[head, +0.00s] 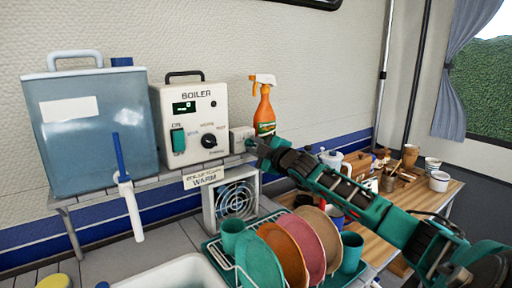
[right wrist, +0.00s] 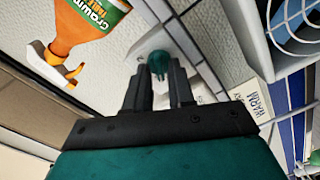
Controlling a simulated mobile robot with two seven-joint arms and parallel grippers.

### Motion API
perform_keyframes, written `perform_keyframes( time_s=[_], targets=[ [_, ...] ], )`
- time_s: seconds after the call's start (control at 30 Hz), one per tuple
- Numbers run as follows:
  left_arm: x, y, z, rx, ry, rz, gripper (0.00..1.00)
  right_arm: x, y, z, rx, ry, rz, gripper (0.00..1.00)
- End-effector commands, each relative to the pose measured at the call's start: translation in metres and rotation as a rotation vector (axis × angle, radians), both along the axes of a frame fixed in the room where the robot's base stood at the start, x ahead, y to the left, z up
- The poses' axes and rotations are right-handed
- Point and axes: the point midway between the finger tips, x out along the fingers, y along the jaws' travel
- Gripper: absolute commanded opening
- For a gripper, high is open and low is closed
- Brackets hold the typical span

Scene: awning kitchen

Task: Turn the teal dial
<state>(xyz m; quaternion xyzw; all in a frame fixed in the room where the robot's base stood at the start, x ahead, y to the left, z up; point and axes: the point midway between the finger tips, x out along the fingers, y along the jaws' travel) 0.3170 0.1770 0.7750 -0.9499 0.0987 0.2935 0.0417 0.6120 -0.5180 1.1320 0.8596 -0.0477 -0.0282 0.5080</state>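The teal dial (right wrist: 158,64) shows in the right wrist view as a small rounded knob on a pale surface. My right gripper (right wrist: 159,72) has one fingertip on each side of it, with a narrow gap between the fingers. I cannot tell whether the fingertips press on the dial. In the head view my right gripper (head: 254,146) reaches a small white box (head: 241,138) just right of the boiler (head: 190,120). The dial is not clearly visible there. The boiler has a teal switch (head: 178,140) and a black knob (head: 208,141). My left gripper is not in view.
An orange spray bottle (head: 264,108) stands close behind my right gripper. A blue-grey tank (head: 92,130) is left of the boiler. Below are a fan heater (head: 208,212) and a rack of plates (head: 312,240). A wooden table (head: 420,191) with cups stands at the right.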

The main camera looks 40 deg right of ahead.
Motion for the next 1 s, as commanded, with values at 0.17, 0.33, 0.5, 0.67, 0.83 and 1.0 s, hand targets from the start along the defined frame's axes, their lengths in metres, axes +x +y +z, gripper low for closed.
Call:
perform_keyframes(
  time_s=[0.17, 0.33, 0.5, 0.67, 0.83, 1.0],
  targets=[
    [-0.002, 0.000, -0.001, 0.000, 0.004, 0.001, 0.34, 0.000, 0.000, 0.000, 0.002, 0.000, 0.000, 0.34],
    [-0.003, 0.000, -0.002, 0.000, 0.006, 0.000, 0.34, 0.000, 0.000, 0.000, 0.003, 0.000, 0.000, 0.34],
    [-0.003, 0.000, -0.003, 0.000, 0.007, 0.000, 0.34, -0.005, 0.001, -0.001, 0.003, 0.001, 0.000, 0.34],
    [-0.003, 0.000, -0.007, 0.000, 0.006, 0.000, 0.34, -0.019, 0.002, -0.003, 0.002, 0.002, 0.001, 0.34],
    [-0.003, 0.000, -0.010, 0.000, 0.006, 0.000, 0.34, -0.038, 0.004, -0.003, 0.001, 0.004, 0.000, 0.34],
    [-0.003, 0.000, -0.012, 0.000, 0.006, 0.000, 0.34, -0.056, 0.007, -0.003, 0.002, 0.003, 0.002, 0.34]
  ],
)
